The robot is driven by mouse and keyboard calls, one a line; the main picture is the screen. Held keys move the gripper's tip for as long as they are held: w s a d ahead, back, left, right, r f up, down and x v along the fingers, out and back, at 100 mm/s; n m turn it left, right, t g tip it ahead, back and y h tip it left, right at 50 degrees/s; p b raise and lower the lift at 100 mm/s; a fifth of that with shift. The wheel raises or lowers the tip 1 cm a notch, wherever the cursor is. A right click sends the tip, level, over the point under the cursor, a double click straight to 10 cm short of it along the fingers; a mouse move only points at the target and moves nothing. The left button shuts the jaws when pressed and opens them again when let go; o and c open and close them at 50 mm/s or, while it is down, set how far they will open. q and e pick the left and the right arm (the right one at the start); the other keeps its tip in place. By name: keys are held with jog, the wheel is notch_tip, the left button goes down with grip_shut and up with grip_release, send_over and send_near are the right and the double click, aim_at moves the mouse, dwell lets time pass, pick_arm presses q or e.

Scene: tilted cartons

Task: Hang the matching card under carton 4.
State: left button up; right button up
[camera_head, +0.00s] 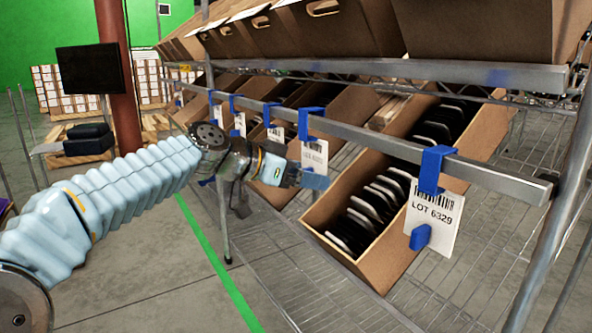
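A white card (443,215) with a barcode and "LOT 6329" hangs from a blue clip (432,170) on the metal rail, at the near carton (388,262). A blue piece (420,237) shows at its lower left edge. A second card (314,160) hangs further left from another blue clip (311,122); its print is too small to read surely. My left gripper (316,181) has its blue fingertips at this card's lower edge. I cannot tell whether they touch it or are open. No carton number is legible.
More cards, including one card (240,124), hang further along the rail (380,143). Tilted cartons with dark items stand behind it, and an upper row of cartons (480,32) is above. A rack post (560,210) stands at right. Open floor (160,280) lies below my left arm.

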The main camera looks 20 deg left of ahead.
aim_at(312, 167)
pick_arm(q)
jog(key=shift+w+d+r+p, duration=0.1)
jog(key=shift+w+d+p, duration=0.5)
jog(key=shift+w+p, duration=0.25)
jog(key=shift+w+d+p, duration=0.6)
jog(key=shift+w+p, duration=0.15)
jog(key=shift+p, duration=0.05)
jog(key=shift+f+b, duration=0.9)
jog(key=shift+b, duration=0.2)
